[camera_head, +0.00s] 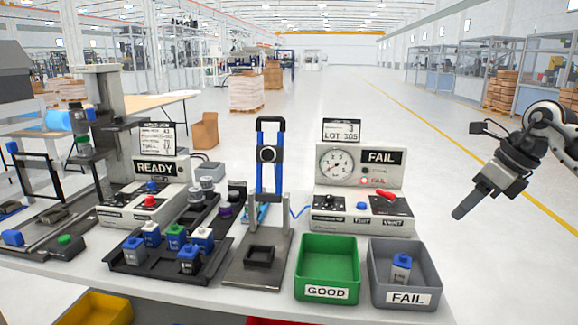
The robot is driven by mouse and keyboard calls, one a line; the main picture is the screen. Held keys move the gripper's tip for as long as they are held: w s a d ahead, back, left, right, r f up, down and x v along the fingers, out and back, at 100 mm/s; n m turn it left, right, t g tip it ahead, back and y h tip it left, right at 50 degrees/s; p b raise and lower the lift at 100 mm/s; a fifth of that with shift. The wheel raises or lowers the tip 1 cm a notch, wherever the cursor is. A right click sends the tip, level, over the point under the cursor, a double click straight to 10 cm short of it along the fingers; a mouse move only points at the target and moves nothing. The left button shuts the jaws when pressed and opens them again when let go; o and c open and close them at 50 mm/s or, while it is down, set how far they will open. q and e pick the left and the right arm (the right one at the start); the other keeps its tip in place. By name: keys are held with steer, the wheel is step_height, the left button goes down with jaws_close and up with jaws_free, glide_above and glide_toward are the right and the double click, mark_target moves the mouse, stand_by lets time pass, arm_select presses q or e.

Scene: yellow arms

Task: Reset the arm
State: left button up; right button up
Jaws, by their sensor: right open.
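My right arm (552,122) comes in from the right edge, and its gripper (466,205) hangs in the air to the right of the workbench (455,305), pointing down and left. It holds nothing that I can see and is clear of the bins. My left gripper is not in view. A bottle with a blue cap (401,268) stands in the grey bin marked FAIL (437,283). The green bin marked GOOD (327,252) looks empty. The tester (385,160) shows a FAIL sign and a lit red lamp.
A blue-handled press (270,190) with an empty dark nest (259,256) stands mid-bench. A READY station (150,195) is at left.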

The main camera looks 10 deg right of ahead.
steer(key=s+a+f+m+t+y, duration=0.15)
steer(key=a+f+m+y, duration=0.25)
steer(key=a, duration=0.7)
steer(key=s+a+f+m+t+y, duration=0.1)
steer(key=a+f+m+t+y, duration=0.3)
steer(key=a, duration=0.6)
steer(key=s+a+f+m+y, duration=0.1)
steer(key=a+f+m+y, duration=0.3)
steer(key=a, duration=0.7)
steer(key=s+d+f+m+h, duration=0.2)
steer(key=s+f+m+h, duration=0.4)
steer(key=s+f+m, duration=0.3)
steer(key=s+d+f+m+h, duration=0.2)
steer(key=s+f+m+h, duration=0.4)
steer(key=s+f+m, duration=0.4)
step_height(320, 180, down, 4)
steer(key=m, duration=0.8)
steer(key=shift+s+d+f+m+t, duration=0.15)
steer(key=shift+d+f+m+t, duration=0.1)
steer(key=shift+m+t, duration=0.1)
